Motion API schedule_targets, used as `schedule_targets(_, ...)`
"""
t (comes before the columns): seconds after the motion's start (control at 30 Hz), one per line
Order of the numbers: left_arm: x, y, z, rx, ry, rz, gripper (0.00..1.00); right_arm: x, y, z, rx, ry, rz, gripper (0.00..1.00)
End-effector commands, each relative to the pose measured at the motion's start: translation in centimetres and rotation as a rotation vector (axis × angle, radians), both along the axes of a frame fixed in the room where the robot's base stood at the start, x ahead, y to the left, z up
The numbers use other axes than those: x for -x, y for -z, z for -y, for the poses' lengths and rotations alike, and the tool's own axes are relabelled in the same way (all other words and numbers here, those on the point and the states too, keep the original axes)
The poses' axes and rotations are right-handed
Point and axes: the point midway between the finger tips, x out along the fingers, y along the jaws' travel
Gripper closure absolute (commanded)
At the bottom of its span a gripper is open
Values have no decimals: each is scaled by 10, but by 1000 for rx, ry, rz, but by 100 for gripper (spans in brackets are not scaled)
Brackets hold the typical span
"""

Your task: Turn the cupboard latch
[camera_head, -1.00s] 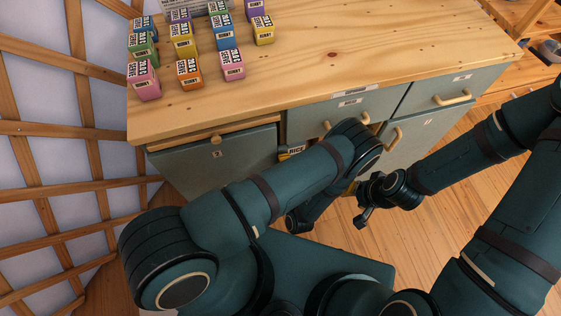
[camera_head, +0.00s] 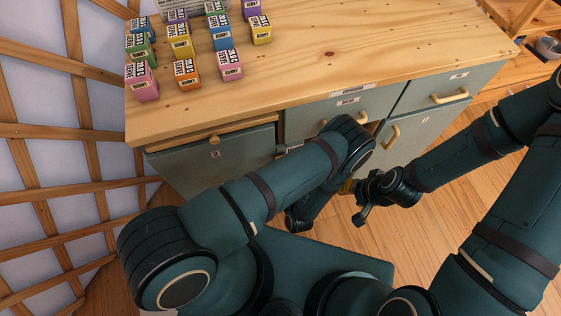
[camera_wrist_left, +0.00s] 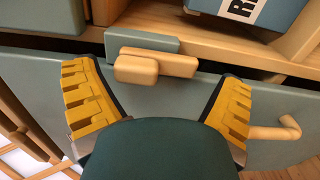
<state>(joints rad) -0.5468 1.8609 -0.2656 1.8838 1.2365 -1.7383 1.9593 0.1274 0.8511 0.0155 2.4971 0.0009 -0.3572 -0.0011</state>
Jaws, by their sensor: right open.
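The latch (camera_wrist_left: 155,66) is in the left wrist view: a light wooden turn piece lying roughly level on a grey-teal block, at the upper edge of a grey-teal door (camera_wrist_left: 190,100). My left gripper (camera_wrist_left: 160,100) is open, its yellow-padded fingers on either side of the latch in that view, with nothing between them. Whether it touches the latch I cannot tell. In the head view my left forearm hides this gripper and the latch. My right gripper (camera_head: 358,202) is open and empty, out in front of the cupboard (camera_head: 215,157).
A wooden handle (camera_wrist_left: 275,132) sits on the door, right of the latch. A labelled blue box (camera_wrist_left: 250,10) stands behind the latch. Several coloured boxes (camera_head: 184,75) stand on the wooden worktop (camera_head: 330,45). A lattice wall (camera_head: 50,130) is at the left.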

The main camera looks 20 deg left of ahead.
Motion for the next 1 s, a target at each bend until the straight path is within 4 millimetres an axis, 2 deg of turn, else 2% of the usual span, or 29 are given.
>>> schedule_targets(0.33,3,-1,4,-1,2,4,0,0,0,0,0,0,0,53)
schedule_targets(0.7,48,-1,33,0,3,2,0,0,0,0,0,0,0,53)
schedule_targets(1.0,62,-1,42,-2,1,3,0,0,0,0,0,0,0,53)
